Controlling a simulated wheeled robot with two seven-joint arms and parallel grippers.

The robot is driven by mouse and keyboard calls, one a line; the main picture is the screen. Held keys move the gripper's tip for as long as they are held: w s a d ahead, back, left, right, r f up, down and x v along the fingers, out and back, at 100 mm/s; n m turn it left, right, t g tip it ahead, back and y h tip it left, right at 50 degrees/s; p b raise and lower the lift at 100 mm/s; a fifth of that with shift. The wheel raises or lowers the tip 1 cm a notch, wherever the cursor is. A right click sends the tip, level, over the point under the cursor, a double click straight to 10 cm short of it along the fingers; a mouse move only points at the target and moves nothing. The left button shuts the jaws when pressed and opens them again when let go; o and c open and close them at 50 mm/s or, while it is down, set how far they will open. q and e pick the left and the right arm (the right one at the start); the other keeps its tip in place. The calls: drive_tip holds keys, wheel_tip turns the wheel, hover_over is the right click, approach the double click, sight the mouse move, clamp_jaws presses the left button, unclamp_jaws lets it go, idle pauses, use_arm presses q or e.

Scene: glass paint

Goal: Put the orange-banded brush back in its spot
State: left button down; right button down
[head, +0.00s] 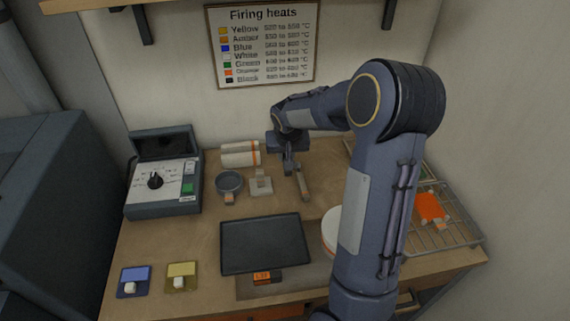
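My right arm rises from the lower right and bends left. Its gripper (290,168) points down over the back middle of the bench. A slim grey, stick-like thing with a pale orange end (304,192) is just below and right of it. I cannot tell if it is the orange-banded brush, nor whether the fingers are shut on it. A small pale block (261,184) stands left of the gripper, beside a round dark dish (229,182). No brush spot can be made out clearly. My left gripper is not in view.
A dark tray (265,245) lies front middle. A control box (163,185) stands left. Blue (134,277) and yellow (182,272) squares lie front left. White rolls with an orange band (240,154) lie behind. A wire rack (455,236) holding an orange piece (431,208) is right.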

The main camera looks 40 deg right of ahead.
drive_tip(key=shift+s+a+f, duration=0.1)
drive_tip(key=shift+s+f, duration=0.15)
drive_tip(key=shift+f, duration=0.2)
drive_tip(key=b, duration=0.2)
hover_over(286, 185)
drive_tip(key=s, duration=0.1)
drive_tip(key=f, duration=0.4)
drive_tip(key=shift+a, duration=0.3)
drive_tip(key=shift+s+a+f, duration=0.1)
drive_tip(key=shift+f, duration=0.25)
drive_tip(key=shift+f+b, duration=1.15)
drive_tip(key=shift+f, duration=1.05)
drive_tip(key=shift+b, duration=0.3)
drive_tip(key=shift+f+b, duration=0.5)
drive_tip(key=shift+b, duration=0.35)
drive_tip(key=c, duration=1.2)
unclamp_jaws()
